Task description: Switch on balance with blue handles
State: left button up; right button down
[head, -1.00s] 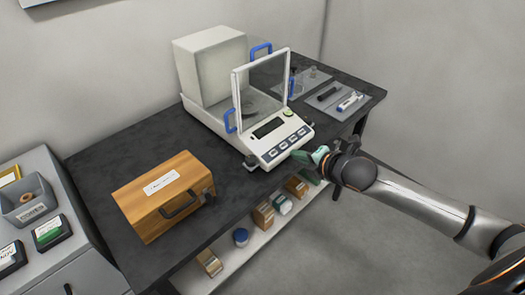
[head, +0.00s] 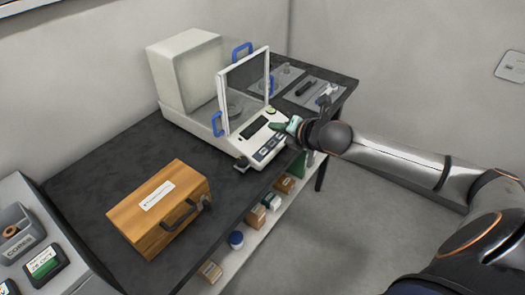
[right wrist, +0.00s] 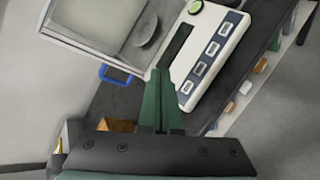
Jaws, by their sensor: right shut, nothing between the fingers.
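The balance with blue handles (head: 187,118) stands on the dark table, with a white-framed glass door and blue handles. Its front panel has a dark display (head: 255,129), a row of keys (head: 268,148) and a round green button (head: 271,110). The panel also shows in the right wrist view, with the green button (right wrist: 195,7) at the top. My right gripper (head: 277,126) is shut and empty, its green fingertips over the panel's right part. In the right wrist view the fingertips (right wrist: 160,72) are beside the display's lower end; contact is unclear. My left gripper is out of view.
A wooden case (head: 140,215) with a handle stands on the table at front left. Grey mats with small items (head: 318,92) lie behind the balance to the right. Boxes and jars stand on a lower shelf (head: 225,262). A grey cabinet (head: 75,270) is at left.

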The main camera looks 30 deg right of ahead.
jog(key=shift+f, duration=0.1)
jog(key=b, duration=0.5)
send_over(263, 152)
jog(key=s, duration=0.3)
notch_tip(263, 152, down, 6)
jog(key=shift+w+d+f+b, duration=0.1)
jog(key=shift+w+f+b, duration=0.15)
jog(key=shift+f, duration=0.3)
jog(key=shift+w+d+f+b, duration=0.1)
jog(key=shift+w+f, duration=0.1)
jog(key=shift+f, duration=0.3)
jog(key=shift+f, duration=0.2)
dwell(0.5)
jog(key=shift+w+f, duration=0.1)
jog(key=shift+f, duration=0.1)
